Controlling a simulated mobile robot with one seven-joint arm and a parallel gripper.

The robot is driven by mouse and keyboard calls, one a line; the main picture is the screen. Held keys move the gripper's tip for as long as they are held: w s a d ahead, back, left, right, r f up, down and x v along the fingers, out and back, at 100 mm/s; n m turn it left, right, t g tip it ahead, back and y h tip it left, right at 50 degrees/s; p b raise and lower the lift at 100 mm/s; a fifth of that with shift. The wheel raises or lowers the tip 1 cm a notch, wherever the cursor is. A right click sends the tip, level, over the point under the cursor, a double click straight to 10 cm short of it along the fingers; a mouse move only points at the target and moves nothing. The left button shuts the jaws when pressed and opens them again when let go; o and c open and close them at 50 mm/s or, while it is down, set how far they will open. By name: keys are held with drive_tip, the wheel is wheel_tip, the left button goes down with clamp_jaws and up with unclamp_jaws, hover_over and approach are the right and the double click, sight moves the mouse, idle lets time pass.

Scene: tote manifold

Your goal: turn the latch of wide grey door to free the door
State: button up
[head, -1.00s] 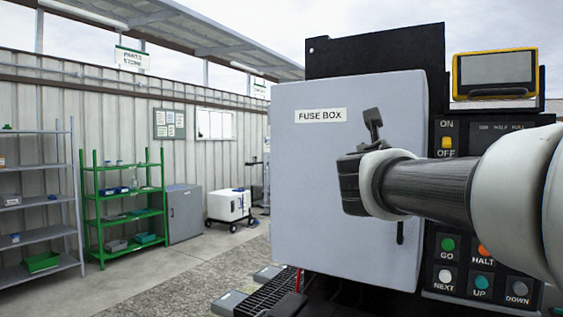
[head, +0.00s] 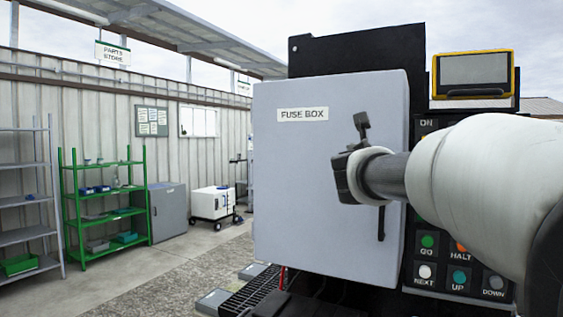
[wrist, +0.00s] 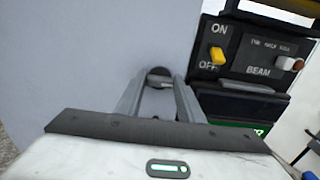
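The wide grey door (head: 300,200) labelled FUSE BOX stands closed, flat on its black housing. Its latch is a black bar (head: 382,222) hanging upright near the door's right edge; the upper end is hidden behind my arm. My gripper (head: 345,176) is in front of the door, level with the upper part of the latch. In the wrist view my two fingers (wrist: 162,90) stand apart and point at the door. A dark round piece (wrist: 158,72), seemingly part of the latch, shows between the fingertips; I cannot tell whether they touch it.
A control panel with an ON/OFF switch (wrist: 217,56) and several buttons, such as GO (head: 427,242), lies right of the door. A yellow-framed screen (head: 473,70) sits above. Shelves (head: 105,205) stand far left. Open floor lies left of the door.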

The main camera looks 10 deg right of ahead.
drive_tip(key=shift+f+m+b, duration=0.1)
drive_tip(key=shift+m+b, duration=0.2)
drive_tip(key=shift+b, duration=0.1)
drive_tip(key=m+b, duration=0.2)
drive_tip(key=shift+f+m+b, duration=0.15)
drive_tip(key=shift+m+b, duration=0.15)
drive_tip(key=shift+b, duration=0.05)
drive_tip(key=m+b, duration=0.4)
drive_tip(key=m, duration=0.1)
drive_tip(key=shift+s+d+b, duration=0.1)
drive_tip(key=shift+b, duration=0.25)
drive_tip(key=m+b, duration=0.4)
drive_tip(key=m, duration=0.1)
drive_tip(key=shift+f+m, duration=0.1)
drive_tip(key=shift+m, duration=0.3)
drive_tip(key=shift+m+b, duration=1.35)
drive_tip(key=shift+m, duration=0.55)
drive_tip(key=o, duration=1.1)
drive_tip(key=shift+c, duration=0.2)
